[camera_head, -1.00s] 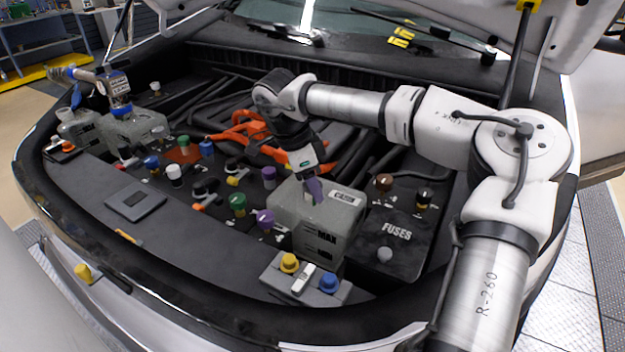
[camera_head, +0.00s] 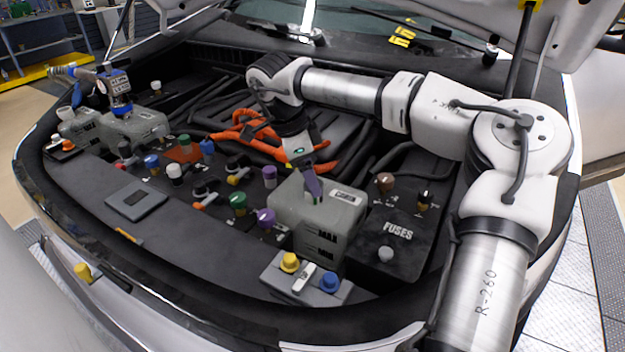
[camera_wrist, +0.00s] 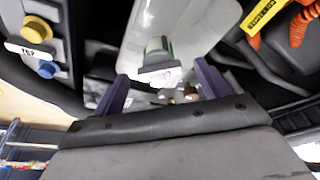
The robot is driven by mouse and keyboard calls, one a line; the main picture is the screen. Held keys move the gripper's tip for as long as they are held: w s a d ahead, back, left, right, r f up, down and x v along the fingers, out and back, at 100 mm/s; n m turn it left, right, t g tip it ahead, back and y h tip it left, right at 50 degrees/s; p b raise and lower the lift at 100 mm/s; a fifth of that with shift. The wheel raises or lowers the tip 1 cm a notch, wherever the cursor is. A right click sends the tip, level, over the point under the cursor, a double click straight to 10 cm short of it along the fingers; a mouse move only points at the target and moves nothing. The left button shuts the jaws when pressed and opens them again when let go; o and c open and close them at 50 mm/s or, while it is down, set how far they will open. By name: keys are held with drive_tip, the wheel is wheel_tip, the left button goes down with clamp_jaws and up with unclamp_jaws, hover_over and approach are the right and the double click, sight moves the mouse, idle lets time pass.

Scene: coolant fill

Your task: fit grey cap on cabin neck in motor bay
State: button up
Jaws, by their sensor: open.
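The grey cabin tank (camera_head: 300,215), with a label on its top and MAX on its front, stands right of centre in the motor bay in the head view. My gripper (camera_head: 314,192) is over the tank's top, with purple fingers pointing down. In the wrist view my gripper (camera_wrist: 161,70) is open, one finger on each side of a grey cap (camera_wrist: 160,76). The cap sits in line with the tank's neck, where a greenish band (camera_wrist: 154,45) shows. Whether it is fully seated I cannot tell. In the head view my fingers mostly hide the cap.
A block with a yellow cap (camera_head: 289,262) and a blue cap (camera_head: 330,281) stands in front of the tank. The fuse box (camera_head: 397,232) is to its right, with several knobs. Purple and green caps (camera_head: 237,204) stand left. Orange hoses (camera_head: 240,130) run behind.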

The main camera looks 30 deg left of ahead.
drive_tip(key=v, duration=1.1)
